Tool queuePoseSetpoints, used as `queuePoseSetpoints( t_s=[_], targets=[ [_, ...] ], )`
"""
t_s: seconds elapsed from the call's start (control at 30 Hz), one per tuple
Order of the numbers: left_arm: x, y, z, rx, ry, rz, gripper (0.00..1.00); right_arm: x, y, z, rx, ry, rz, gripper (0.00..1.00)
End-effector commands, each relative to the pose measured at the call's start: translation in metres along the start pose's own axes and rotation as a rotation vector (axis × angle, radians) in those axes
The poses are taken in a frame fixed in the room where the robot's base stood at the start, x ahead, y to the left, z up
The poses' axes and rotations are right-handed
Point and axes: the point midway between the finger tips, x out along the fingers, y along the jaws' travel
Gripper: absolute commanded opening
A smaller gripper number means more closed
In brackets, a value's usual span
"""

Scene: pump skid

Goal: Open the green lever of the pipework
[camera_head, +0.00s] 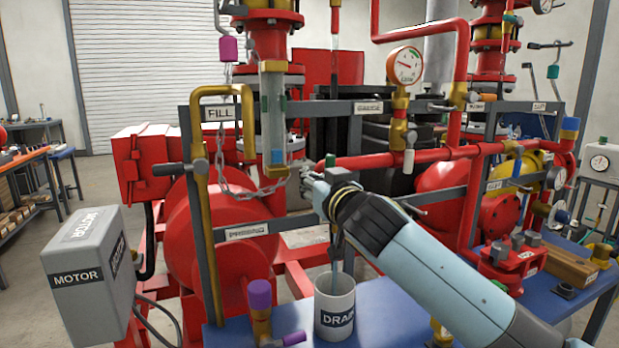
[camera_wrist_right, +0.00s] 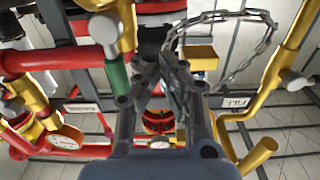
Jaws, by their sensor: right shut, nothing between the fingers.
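A green handle (camera_head: 330,160) shows at the left end of the horizontal red pipe, just behind and above my right gripper. In the right wrist view the green handle (camera_wrist_right: 117,76) is close to the left of the fingers, beside a red pipe. My right gripper (camera_head: 305,174) is shut and empty, its fingertips pointing left and up near the lower end of the sight glass. In the wrist view its fingers (camera_wrist_right: 163,68) come together beside the chain. I cannot tell whether they touch the handle. My left gripper is not in view.
A white DRAIN cup (camera_head: 335,306) stands on the blue bench below. A pressure gauge (camera_head: 404,65) and red pipe (camera_head: 400,160) stand right of the gripper.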

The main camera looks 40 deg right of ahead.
Motion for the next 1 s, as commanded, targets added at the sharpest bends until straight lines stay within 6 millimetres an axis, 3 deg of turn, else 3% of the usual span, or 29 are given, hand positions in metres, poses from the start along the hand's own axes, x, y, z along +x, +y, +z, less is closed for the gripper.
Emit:
queuePoseSetpoints(
  t_s=[0.6, 1.0],
  targets=[
    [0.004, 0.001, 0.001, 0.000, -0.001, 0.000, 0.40, -0.065, 0.000, 0.000, 0.000, 0.000, -0.001, 0.00],
    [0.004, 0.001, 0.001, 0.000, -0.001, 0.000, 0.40, -0.068, 0.000, 0.000, 0.001, 0.000, 0.000, 0.00]
  ],
)
